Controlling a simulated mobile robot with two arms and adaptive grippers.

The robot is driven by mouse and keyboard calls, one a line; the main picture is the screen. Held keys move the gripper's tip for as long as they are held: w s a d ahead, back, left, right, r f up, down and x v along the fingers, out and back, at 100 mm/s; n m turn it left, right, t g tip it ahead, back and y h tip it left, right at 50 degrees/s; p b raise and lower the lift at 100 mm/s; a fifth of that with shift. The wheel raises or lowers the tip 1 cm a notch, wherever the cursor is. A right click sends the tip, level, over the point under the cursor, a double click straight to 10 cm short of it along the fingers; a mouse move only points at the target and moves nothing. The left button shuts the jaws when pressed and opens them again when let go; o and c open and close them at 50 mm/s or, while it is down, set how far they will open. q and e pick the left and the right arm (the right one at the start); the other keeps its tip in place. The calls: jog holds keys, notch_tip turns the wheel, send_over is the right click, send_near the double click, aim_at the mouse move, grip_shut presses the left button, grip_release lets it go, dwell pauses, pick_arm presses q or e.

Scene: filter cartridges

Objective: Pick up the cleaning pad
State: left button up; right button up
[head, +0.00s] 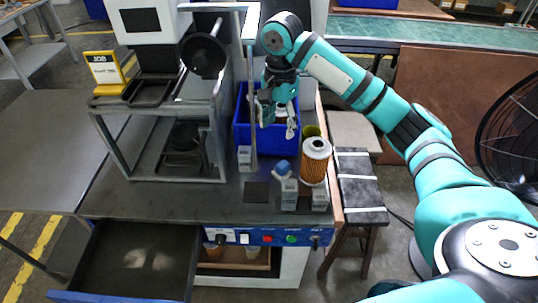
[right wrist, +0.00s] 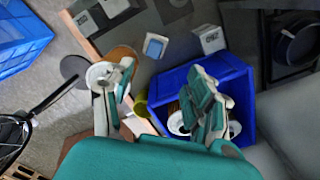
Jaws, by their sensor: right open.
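The cleaning pad (head: 282,170) is a small blue and white block lying on the dark bench top, left of an upright filter cartridge. It also shows in the right wrist view (right wrist: 155,46), beyond the fingertips and apart from them. My right gripper (head: 278,117) is open over the blue bin, behind the pad in the head view. In the right wrist view its two fingers (right wrist: 160,78) stand wide apart with nothing held between them. My left gripper is not in view.
An orange pleated filter cartridge (head: 315,163) stands right of the pad. Small grey blocks (head: 289,194) are in front. The blue bin (head: 243,137) holds white-ended parts, partly hidden. A yellow-green cup (head: 311,131) is beside it. A metal frame (head: 219,140) stands left.

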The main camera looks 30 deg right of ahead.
send_over(281, 165)
jog(key=shift+m, duration=0.3)
notch_tip(281, 165, down, 6)
jog(key=shift+w+a+r, duration=0.1)
jog(key=shift+w+r, duration=0.05)
jog(key=shift+r, duration=0.1)
notch_tip(281, 165, down, 3)
jog(key=shift+w+f, duration=0.1)
notch_tip(281, 165, down, 2)
jog(key=shift+f, duration=0.1)
jog(key=f, duration=0.3)
jog(key=f+p, duration=0.1)
jog(key=shift+s+d+f, duration=0.15)
jog(key=shift+s+d, duration=0.05)
jog(key=shift+s, duration=0.05)
jog(key=shift+f, duration=0.4)
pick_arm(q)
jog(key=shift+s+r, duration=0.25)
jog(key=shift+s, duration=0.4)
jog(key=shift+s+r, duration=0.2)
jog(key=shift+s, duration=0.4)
